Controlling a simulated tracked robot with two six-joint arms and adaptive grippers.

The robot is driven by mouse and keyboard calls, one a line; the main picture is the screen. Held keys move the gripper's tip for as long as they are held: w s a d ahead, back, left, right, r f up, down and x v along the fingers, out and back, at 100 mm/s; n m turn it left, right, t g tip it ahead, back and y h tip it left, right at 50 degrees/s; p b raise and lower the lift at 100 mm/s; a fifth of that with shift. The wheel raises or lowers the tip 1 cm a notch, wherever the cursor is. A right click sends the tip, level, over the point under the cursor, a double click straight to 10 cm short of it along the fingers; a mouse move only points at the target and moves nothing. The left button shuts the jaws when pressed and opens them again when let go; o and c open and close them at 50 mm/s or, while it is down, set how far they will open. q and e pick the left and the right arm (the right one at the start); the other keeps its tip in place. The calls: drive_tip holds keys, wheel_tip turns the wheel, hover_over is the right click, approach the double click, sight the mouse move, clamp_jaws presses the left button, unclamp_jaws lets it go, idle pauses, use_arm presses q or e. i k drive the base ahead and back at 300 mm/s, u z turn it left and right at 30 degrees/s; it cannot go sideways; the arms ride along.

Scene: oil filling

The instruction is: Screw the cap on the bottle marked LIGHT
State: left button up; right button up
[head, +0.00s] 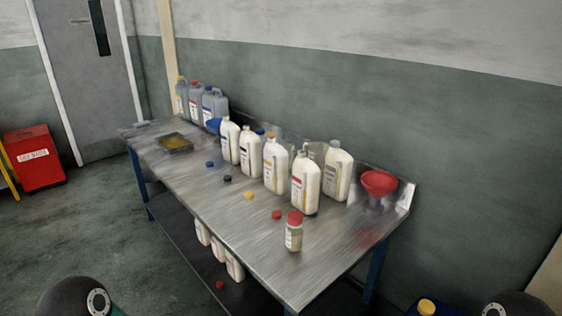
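Several white bottles stand upright in a row along the back of the metal table (235,205). They include one with a blue-marked label (230,141), one with a dark label (250,147), one with a yellow label (275,166), one with a red label (305,185) and a plainer one (338,172). The label words are too small to read, so I cannot tell which is marked LIGHT. Loose caps lie in front: blue (210,164), black (227,178), yellow (249,195) and red (277,214). Neither of my grippers is in view; only dark rounded parts of mine show at the bottom.
A small red-capped bottle (294,232) stands near the front edge. A red funnel (379,183) stands at the right end. Grey jugs (194,100) and a dark tray (175,143) are at the left end. More bottles (218,246) sit on the lower shelf. The table's front strip is mostly clear.

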sight(276, 158)
drive_tip(key=z, duration=0.45)
drive_tip(key=i, duration=0.15)
drive_tip(key=u, duration=2.5)
drive_tip(key=i, duration=3.35)
drive_tip(key=z, duration=0.4)
